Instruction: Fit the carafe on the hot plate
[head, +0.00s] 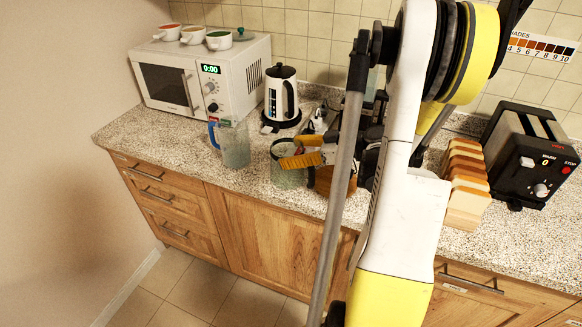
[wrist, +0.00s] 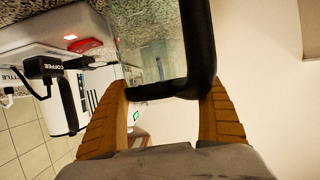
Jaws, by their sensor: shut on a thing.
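The glass carafe (head: 287,174) has a dark rim and stands or hovers at the counter's front, left of the coffee maker; I cannot tell if it touches the counter. My gripper (head: 298,152), with orange-yellow fingers, is shut on its black handle. In the wrist view the black handle (wrist: 201,45) crosses between the fingers (wrist: 168,86), with the clear glass (wrist: 150,50) beyond it. The dark coffee maker (head: 374,132) stands behind my arm, which covers much of it. I cannot make out the hot plate.
A blue-handled clear pitcher (head: 234,146) stands just left of the carafe. A white kettle (head: 281,95) and a microwave (head: 205,78) with cups on top are behind. Bread slices (head: 465,185) and a toaster (head: 530,155) are right.

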